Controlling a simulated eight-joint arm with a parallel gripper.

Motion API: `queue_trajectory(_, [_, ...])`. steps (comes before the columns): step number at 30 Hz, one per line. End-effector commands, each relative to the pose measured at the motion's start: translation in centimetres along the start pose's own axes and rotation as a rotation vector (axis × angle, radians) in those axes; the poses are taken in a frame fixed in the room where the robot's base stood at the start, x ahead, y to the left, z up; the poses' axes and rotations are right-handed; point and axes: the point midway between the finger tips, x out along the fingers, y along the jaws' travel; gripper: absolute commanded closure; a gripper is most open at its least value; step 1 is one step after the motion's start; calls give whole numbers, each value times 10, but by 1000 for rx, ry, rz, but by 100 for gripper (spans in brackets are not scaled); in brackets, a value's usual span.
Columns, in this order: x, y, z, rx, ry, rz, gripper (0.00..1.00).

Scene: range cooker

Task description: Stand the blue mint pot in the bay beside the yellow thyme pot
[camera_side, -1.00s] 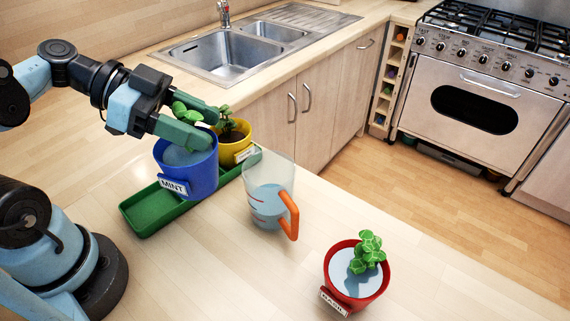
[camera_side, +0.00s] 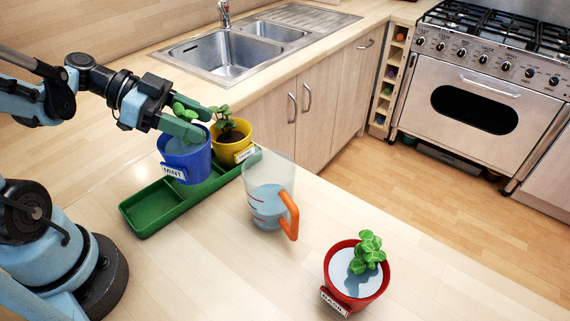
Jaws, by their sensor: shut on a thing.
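The blue mint pot (camera_side: 187,160) has a white MINT label and a green plant, with pale blue inside its rim. My gripper (camera_side: 197,124) is shut on its rim and holds it upright. The pot is over the middle of the green tray (camera_side: 150,208); whether its base touches the tray is hard to tell. The yellow thyme pot (camera_side: 233,146) stands in the tray's far end, just right of the blue pot, with dark soil and a small plant. Its label is partly turned away. The near-left bay of the tray is empty.
A clear measuring jug (camera_side: 266,200) with blue liquid and an orange handle stands right of the tray. A red basil pot (camera_side: 356,277) stands at the front right. The sink (camera_side: 228,56) is behind. Worktop in front of the tray is clear.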

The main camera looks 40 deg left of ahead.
Motion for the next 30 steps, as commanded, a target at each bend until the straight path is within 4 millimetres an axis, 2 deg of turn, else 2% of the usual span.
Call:
queue_trajectory(6, [-3,-18,14,-2,1,-1,100])
queue_trajectory(12, [-4,-27,23,-1,1,0,100])
queue_trajectory(17, [-2,-28,27,0,1,0,100])
queue_trajectory(30, [15,-27,57,0,1,0,100])
